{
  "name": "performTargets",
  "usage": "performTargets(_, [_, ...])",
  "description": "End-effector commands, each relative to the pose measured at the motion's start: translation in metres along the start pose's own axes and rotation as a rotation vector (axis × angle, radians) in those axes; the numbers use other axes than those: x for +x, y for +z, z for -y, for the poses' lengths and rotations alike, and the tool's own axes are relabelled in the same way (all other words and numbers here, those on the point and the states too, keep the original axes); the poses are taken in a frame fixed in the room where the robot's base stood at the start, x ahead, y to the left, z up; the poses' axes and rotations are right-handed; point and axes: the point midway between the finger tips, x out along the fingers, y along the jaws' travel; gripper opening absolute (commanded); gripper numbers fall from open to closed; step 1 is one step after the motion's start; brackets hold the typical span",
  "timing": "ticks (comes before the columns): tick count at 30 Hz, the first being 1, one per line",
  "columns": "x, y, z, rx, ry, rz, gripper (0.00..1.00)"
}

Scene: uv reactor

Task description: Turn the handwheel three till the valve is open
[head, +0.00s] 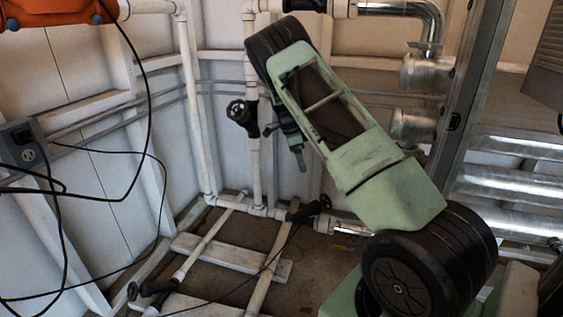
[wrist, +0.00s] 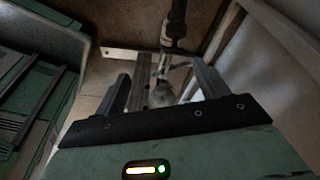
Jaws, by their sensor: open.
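Several black valve handles show on the white pipes in the head view. One round handwheel (head: 240,112) is on the upright pipe left of my arm. Another handwheel (head: 322,202) is low, near the floor pipes. A dark handle (head: 140,290) is at the lower left. I cannot tell which is number three, nor how far any is turned. In the wrist view, my gripper (wrist: 162,80) is open, with its grey fingers apart. A pipe with a black fitting (wrist: 175,28) lies beyond the fingers. I see nothing held.
White pipes (head: 195,110) run along the panelled wall. Black cables (head: 150,90) hang at the left. A wooden board (head: 230,258) lies under the floor pipes. A metal post (head: 470,105) and silver ducts (head: 515,185) stand at the right.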

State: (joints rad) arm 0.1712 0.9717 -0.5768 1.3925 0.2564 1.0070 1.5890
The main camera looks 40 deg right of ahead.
Motion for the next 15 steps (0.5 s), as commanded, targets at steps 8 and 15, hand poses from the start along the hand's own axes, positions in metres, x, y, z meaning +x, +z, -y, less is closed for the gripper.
performTargets(8, [-0.026, 0.025, -0.041, -0.305, -0.049, 0.072, 0.73])
performTargets(15, [-0.043, 0.043, -0.075, -0.541, -0.096, 0.11, 0.73])
